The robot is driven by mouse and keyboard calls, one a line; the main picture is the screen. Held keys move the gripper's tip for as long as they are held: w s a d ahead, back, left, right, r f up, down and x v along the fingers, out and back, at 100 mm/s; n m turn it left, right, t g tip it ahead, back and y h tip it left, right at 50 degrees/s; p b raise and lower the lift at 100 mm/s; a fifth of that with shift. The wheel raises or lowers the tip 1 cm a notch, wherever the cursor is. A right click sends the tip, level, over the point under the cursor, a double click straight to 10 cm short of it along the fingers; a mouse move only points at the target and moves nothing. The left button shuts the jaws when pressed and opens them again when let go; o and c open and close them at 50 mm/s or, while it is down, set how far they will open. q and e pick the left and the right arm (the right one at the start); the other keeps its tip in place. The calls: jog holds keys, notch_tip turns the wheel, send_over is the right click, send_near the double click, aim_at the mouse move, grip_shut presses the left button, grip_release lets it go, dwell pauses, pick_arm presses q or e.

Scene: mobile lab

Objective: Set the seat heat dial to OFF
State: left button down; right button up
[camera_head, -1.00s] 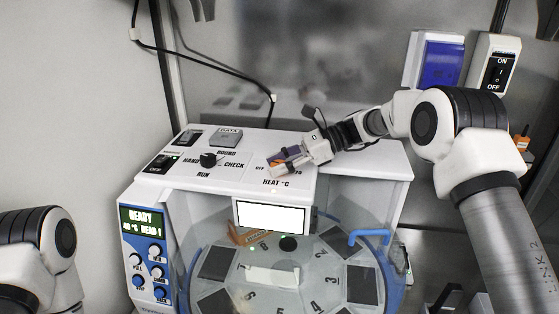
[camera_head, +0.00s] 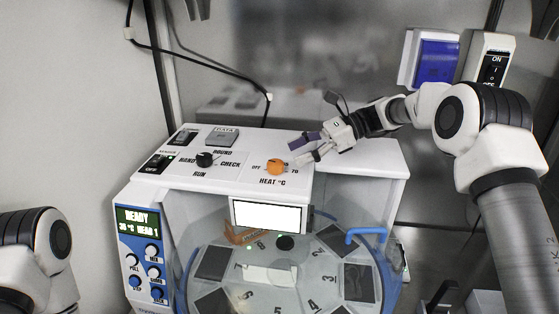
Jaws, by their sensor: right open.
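The orange heat dial (camera_head: 275,166) sits on the white top panel of the machine, above the "HEAT °C" label. "OFF" is printed at its left and "70" at its right. The dial is fully in view, but its pointer is too small to read. My right gripper (camera_head: 298,148) is open and empty, up and to the right of the dial and apart from it. Its two fingers point left. The display (camera_head: 138,220) reads "READY" with a temperature and "HEAD 1" below; the temperature digits are blurred. My left gripper is out of view; only its arm shows at lower left.
A black knob (camera_head: 204,159) marked HAND, CHECK and RUN stands left of the dial. A round numbered carousel (camera_head: 275,271) lies below the panel.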

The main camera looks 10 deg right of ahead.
jog(key=v, duration=0.5)
jog(key=shift+d, duration=0.1)
